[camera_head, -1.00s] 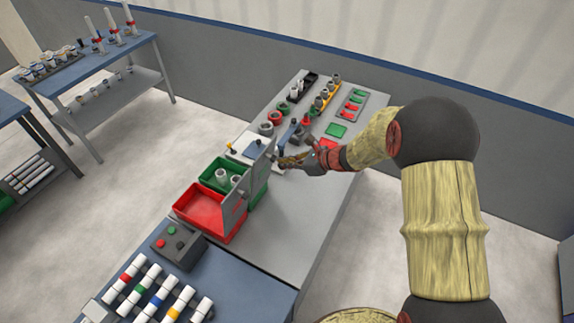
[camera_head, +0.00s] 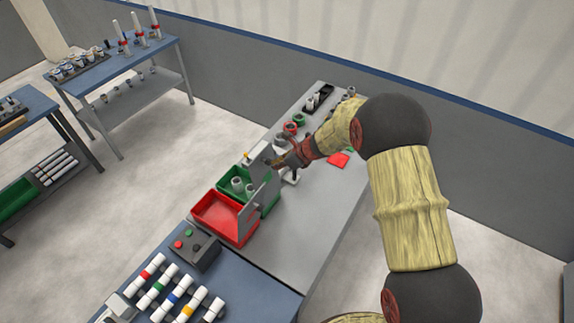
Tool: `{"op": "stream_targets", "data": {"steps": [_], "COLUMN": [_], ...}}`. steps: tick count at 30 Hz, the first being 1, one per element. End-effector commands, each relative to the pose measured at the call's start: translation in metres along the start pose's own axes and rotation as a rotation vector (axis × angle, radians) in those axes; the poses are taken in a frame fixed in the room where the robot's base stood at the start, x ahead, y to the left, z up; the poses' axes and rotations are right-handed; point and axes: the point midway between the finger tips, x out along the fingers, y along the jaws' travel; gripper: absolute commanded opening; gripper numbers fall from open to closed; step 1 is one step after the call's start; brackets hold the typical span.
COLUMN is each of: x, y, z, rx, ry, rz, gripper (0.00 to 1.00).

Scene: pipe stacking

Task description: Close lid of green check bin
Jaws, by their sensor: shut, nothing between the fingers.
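The green bin (camera_head: 227,186) stands on the grey table, with grey pipe fittings (camera_head: 238,185) inside. Its grey lid (camera_head: 271,186) stands open, raised along the bin's right side. My gripper (camera_head: 274,163) is shut and empty, close to the upper far end of the green bin's lid. I cannot tell whether it touches the lid. My forearm hides part of the table behind it.
An open red bin (camera_head: 205,210) with its own raised grey lid (camera_head: 248,221) stands directly in front of the green bin. A button box (camera_head: 196,250) and several banded white pipes (camera_head: 160,285) are on the nearer blue table.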

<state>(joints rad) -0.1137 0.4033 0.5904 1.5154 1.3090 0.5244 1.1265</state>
Motion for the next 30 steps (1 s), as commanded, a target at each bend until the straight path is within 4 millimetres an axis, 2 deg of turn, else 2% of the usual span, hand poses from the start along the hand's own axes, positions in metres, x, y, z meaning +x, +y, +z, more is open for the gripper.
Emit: {"op": "stream_targets", "data": {"steps": [5,15,23,27,30], "x": [0.019,0.088,0.151,0.184,0.201], "y": [0.001,0.001,0.001,0.001,0.001], "z": [0.032,0.089,0.118,0.127,0.130], "rx": [-0.002,-0.003,-0.002,-0.002,-0.001], "ry": [-0.001,-0.002,-0.002,-0.002,-0.002], "rz": [0.002,0.002,0.002,0.002,0.001], "gripper": [0.00,0.00,0.00,0.00,0.00]}}
